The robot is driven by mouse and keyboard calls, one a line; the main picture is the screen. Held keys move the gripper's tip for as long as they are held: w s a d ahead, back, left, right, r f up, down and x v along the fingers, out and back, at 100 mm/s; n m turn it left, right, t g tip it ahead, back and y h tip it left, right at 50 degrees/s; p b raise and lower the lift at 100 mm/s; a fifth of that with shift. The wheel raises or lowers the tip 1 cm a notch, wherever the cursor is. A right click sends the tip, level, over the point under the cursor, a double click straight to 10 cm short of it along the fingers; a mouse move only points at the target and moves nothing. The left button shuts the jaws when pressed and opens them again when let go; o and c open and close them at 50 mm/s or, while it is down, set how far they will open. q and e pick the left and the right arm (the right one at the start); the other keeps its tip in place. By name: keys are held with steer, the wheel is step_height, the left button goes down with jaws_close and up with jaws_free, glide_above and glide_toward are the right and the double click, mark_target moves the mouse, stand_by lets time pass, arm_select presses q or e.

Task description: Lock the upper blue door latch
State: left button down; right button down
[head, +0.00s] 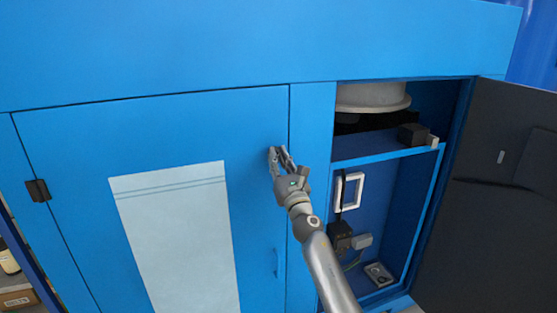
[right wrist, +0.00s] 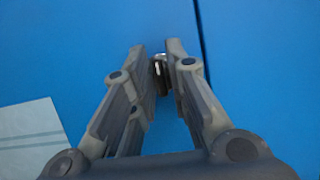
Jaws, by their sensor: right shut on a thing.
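The blue door (head: 255,200) is closed in the middle of the head view, with a pale panel (head: 175,235) on it. My right gripper (head: 279,152) is at the door's upper right part, near its right edge. In the right wrist view the right gripper (right wrist: 160,62) has its fingertips close together around the upper latch (right wrist: 160,72), a small dark piece with a shiny end. The gripper hides most of the latch, so its turn is hard to tell. A lower blue latch handle (head: 277,262) shows upright farther down the door. My left gripper is not in view.
To the right, an open compartment (head: 385,150) holds a shelf, a white frame (head: 349,191) and dark fittings. Its dark door (head: 500,190) stands open at the far right. A black hinge (head: 38,190) is on the blue door's left edge.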

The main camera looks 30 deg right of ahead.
steer(key=shift+m, duration=0.3)
steer(key=shift+a+r+m+g+h+p, duration=0.1)
steer(key=shift+m+g+h+p, duration=0.95)
steer(key=shift+m, duration=2.55)
steer(key=shift+d+m+g+h+p, duration=0.1)
steer(key=shift+m+g+h+p, duration=0.95)
steer(key=shift+m, duration=2.55)
steer(key=shift+a+r+m+g+h+p, duration=0.1)
steer(key=shift+m+g+h+p, duration=0.45)
steer(key=shift+m+g, duration=2)
steer(key=shift+f+m+t, duration=0.1)
steer(key=shift+m+t, duration=0.95)
steer(key=shift+m, duration=0.1)
steer(key=c, duration=1.6)
jaws_free()
